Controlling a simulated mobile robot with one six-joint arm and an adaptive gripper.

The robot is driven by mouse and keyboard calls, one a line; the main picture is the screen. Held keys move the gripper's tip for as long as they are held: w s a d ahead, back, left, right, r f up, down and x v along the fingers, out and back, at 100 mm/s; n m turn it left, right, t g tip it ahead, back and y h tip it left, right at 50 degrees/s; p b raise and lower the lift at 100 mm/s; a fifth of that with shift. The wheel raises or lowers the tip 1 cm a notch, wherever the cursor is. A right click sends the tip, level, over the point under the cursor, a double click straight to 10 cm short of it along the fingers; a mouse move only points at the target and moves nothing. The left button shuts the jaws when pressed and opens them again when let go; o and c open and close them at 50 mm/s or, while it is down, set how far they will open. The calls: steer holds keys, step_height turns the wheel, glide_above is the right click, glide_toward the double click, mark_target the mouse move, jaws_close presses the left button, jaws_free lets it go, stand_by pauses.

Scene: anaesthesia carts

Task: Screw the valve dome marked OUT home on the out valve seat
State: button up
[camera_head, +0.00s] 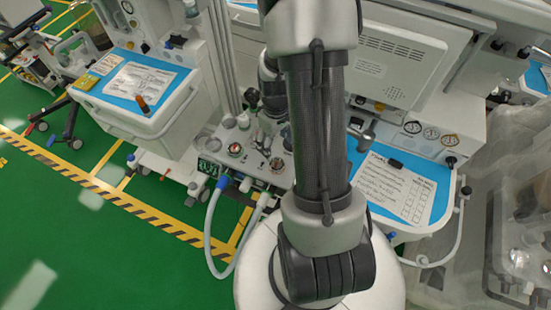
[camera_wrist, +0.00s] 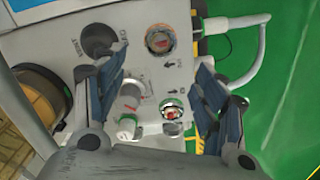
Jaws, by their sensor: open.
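In the wrist view my gripper (camera_wrist: 163,72) is open, with one finger on each side of a pale valve panel (camera_wrist: 143,75). Nothing is held between the fingers. Two round fittings with red inside show between them: an upper one (camera_wrist: 160,40) and a lower, silver-rimmed one (camera_wrist: 172,110). The small panel markings are too blurred to tell which is the out valve, or whether either carries the OUT dome. In the head view the panel (camera_head: 257,150) shows left of my arm, with two round fittings (camera_head: 235,150) on it.
A white knob with a green band (camera_wrist: 127,128) stands beside the lower fitting. A dark round port (camera_wrist: 100,40) is at upper left. Pale hoses (camera_head: 212,225) hang from the panel's front. A blue-topped shelf with a paper sheet (camera_head: 395,190) is right of my arm.

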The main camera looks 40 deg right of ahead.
mark_target(278, 161)
step_height(278, 161, down, 10)
steer(key=shift+f+b, duration=0.1)
steer(key=shift+b, duration=1)
steer(key=shift+c, duration=0.4)
steer(key=c, duration=1.2)
steer(key=m, duration=0.5)
steer(key=shift+d+m, duration=0.1)
steer(key=shift+m, duration=0.3)
steer(key=m, duration=0.6)
steer(key=shift+s+m, duration=0.1)
steer(key=shift+m, duration=0.2)
steer(key=m, duration=0.6)
steer(key=shift+s+d, duration=0.1)
steer(key=m, duration=0.6)
steer(key=shift+s+m, duration=0.1)
steer(key=shift+m, duration=0.3)
